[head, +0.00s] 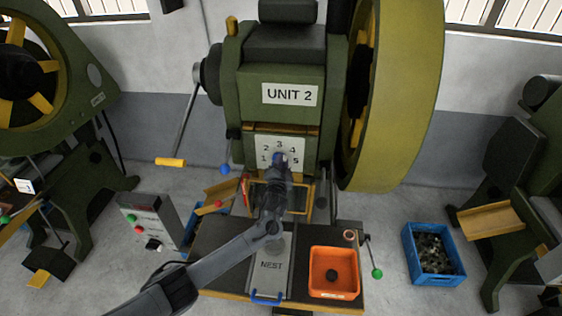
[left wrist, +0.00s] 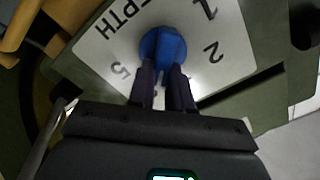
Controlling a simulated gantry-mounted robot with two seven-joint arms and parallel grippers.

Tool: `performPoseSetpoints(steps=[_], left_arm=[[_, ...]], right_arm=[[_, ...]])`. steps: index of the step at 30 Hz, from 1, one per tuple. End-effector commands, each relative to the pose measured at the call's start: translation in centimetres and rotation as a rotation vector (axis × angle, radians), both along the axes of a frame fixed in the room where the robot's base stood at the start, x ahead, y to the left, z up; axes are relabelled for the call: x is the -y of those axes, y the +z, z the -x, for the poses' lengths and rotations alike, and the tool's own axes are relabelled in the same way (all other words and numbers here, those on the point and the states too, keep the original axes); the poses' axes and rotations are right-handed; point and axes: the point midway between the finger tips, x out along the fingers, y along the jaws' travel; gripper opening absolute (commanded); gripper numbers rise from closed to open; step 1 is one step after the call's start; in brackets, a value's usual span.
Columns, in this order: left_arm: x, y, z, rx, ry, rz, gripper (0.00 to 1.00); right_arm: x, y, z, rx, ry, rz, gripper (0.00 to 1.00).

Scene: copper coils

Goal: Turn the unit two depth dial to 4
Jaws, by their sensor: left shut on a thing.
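The unit two depth dial is a blue knob (left wrist: 163,45) on a white plate (head: 262,141) marked 1 to 5, below the "UNIT 2" sign (head: 290,94). My left gripper (head: 281,160) is at the plate and covers most of the knob in the head view. In the left wrist view its two dark fingers (left wrist: 164,80) are shut on the knob. The 1, 2 and 5 show around the knob there; the fingers hide the side between 2 and 5. I cannot tell which number the knob points to. My right gripper is not in view.
Below the dial are a nest plate (head: 272,279) with a blue handle (head: 266,298) and an orange bin (head: 334,260). A large yellow-green flywheel (head: 405,100) stands right of the dial. A control box (head: 150,220) and a blue crate (head: 433,277) stand on the floor.

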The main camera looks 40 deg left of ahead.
Motion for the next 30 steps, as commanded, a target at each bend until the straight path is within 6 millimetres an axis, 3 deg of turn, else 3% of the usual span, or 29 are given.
performPoseSetpoints(steps=[19,20,24,30], left_arm=[[0.08,-0.07,-0.03,-0.026,-0.001,-0.045,0.0],[0.08,-0.07,-0.03,-0.026,-0.001,-0.045,0.24],[0.07,-0.08,-0.03,-0.026,0.0,-0.045,0.45],[0.06,-0.07,-0.03,-0.026,0.0,-0.045,0.45]], right_arm=[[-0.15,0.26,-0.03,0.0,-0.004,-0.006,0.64],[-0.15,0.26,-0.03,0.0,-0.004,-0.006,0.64],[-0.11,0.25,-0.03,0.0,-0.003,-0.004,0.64],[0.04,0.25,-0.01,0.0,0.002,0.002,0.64]])
